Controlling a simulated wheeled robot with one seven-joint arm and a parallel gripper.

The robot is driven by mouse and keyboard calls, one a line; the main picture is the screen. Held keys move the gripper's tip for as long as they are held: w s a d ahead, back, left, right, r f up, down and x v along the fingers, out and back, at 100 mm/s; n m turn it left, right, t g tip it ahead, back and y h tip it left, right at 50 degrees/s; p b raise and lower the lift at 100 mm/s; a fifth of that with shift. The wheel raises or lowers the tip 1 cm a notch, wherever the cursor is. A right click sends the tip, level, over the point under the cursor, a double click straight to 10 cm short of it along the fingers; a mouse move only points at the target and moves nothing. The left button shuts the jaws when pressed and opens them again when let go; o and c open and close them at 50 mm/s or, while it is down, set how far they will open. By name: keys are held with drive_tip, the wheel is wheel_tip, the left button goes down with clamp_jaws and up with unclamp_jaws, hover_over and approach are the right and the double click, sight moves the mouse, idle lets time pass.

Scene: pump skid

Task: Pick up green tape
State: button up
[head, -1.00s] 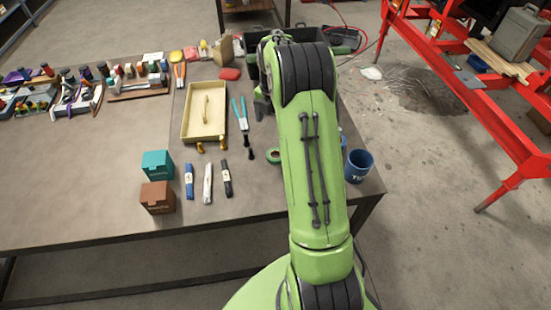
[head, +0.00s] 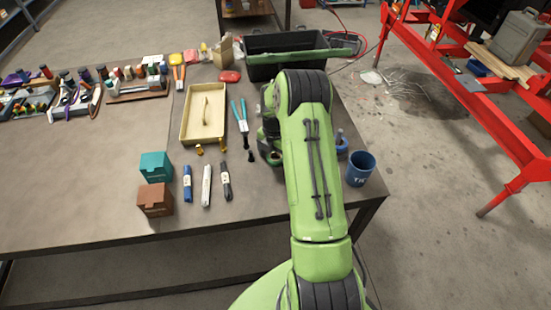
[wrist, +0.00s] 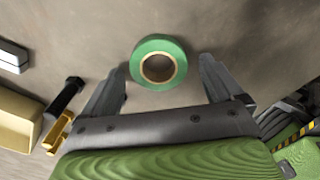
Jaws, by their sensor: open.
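The green tape (wrist: 158,44) is a roll with a tan core, lying flat on the table in the wrist view. My gripper (wrist: 164,72) is open and empty. Its two dark fingers stand on either side of the roll, with a gap on each side, and the roll sits near the fingertips. In the head view my gripper (head: 270,152) is low over the table's right part, and it and the arm hide the roll there.
A black bolt-like tool end (wrist: 65,95) and a tan tray (wrist: 14,112) lie left of the fingers. A dark bin (head: 285,48) stands behind.

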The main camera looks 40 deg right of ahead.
drive_tip(key=c, duration=1)
drive_tip(key=shift+r, duration=0.15)
